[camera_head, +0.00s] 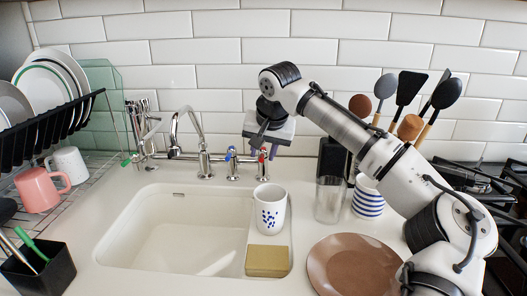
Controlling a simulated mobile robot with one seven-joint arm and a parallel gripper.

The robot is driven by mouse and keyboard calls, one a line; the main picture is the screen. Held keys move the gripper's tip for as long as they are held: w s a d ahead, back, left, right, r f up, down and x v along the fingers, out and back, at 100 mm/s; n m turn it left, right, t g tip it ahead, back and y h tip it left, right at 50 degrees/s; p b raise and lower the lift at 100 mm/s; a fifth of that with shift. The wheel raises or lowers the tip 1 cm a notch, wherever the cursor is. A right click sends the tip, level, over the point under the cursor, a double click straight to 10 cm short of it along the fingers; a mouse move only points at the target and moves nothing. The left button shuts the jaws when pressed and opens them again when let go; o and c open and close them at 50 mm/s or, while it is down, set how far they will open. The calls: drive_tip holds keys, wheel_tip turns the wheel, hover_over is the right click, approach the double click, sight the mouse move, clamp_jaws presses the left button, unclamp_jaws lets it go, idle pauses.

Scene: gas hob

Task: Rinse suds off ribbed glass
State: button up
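The clear ribbed glass (329,200) stands upright on the white counter, right of the sink (158,228) and beside a striped cup. I cannot make out any suds on it at this size. My gripper (264,152) points down behind the sink, at the red-marked tap handle (262,168). Its fingertips look apart, with nothing carried between them. I cannot tell whether they touch the handle. The blue-marked tap handle (231,157) is just to the left. The curved spout (187,125) reaches over the back of the sink. No water stream is visible.
A white cup with blue spots (270,208) and a yellow sponge (267,261) sit at the sink's right side. A brown plate (354,266) lies in front of the glass. A blue-striped cup (368,199), a dark bottle (331,160) and a dish rack (50,130) stand around.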

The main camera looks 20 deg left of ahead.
drive_tip(key=shift+c, duration=0.2)
clamp_jaws()
drive_tip(key=shift+w+d+r+n+p, duration=0.1)
drive_tip(key=shift+r+n+p, duration=0.15)
drive_tip(key=shift+p, duration=0.65)
drive_tip(key=n+p, duration=0.2)
drive_tip(key=p, duration=0.1)
drive_tip(key=w+d+n+g+y+p, duration=0.1)
drive_tip(key=p, duration=0.2)
drive_tip(key=shift+d+f+n, duration=0.15)
drive_tip(key=shift+f+n, duration=0.05)
drive_tip(key=shift+n, duration=0.15)
drive_tip(key=shift+o, duration=0.2)
unclamp_jaws()
